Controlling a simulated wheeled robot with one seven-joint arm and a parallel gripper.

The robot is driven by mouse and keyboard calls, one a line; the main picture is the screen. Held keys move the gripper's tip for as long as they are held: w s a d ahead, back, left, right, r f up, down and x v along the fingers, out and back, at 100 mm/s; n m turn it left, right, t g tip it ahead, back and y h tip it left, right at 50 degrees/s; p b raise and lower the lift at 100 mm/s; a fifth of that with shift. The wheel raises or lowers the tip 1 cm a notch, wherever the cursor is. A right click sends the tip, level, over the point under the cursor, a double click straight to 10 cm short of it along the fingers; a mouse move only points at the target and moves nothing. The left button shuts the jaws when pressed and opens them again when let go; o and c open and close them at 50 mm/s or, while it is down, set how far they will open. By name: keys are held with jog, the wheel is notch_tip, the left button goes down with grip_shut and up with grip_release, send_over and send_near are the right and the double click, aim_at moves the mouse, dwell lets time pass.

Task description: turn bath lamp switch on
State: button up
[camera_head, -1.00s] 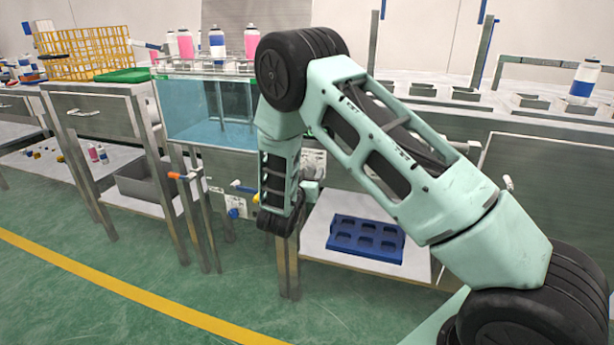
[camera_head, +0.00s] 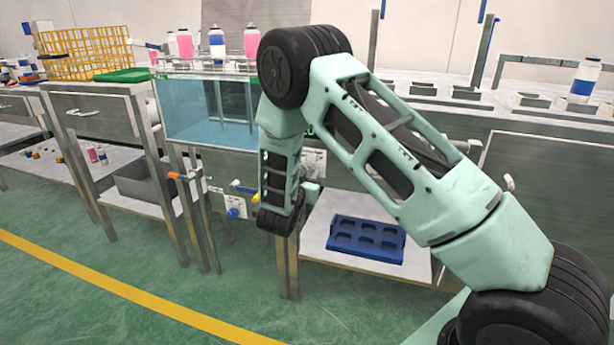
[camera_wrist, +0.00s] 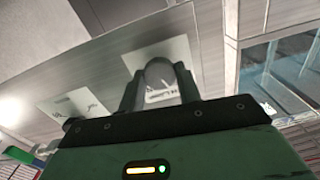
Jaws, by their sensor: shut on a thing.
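In the wrist view, my gripper (camera_wrist: 160,90) has its two dark fingers against a steel panel (camera_wrist: 110,70). They are shut on a rounded grey knob (camera_wrist: 158,72), which appears to be the switch, in front of a white label plate (camera_wrist: 175,54). The fingers hide part of the plate, and its lettering is too unclear to read. In the head view, the water bath (camera_head: 205,110) is a clear tank of blue water. My arm hides the fingers and the knob there. Whether the lamp is lit cannot be told.
A second label plate (camera_wrist: 75,106) is on the panel. In the head view, an orange-handled valve (camera_head: 180,177) and a blue knob (camera_head: 234,213) are left of my wrist. A blue tray (camera_head: 366,239) lies on the lower shelf to the right. The green floor in front is clear.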

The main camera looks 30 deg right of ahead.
jog(key=shift+f+m+b, duration=0.15)
jog(key=shift+m+b, duration=3)
jog(key=shift+m, duration=1.75)
jog(key=o, duration=1)
jog(key=shift+c, duration=0.2)
jog(key=p+v, duration=0.3)
jog(key=v, duration=1.4)
jog(key=shift+s+a, duration=0.2)
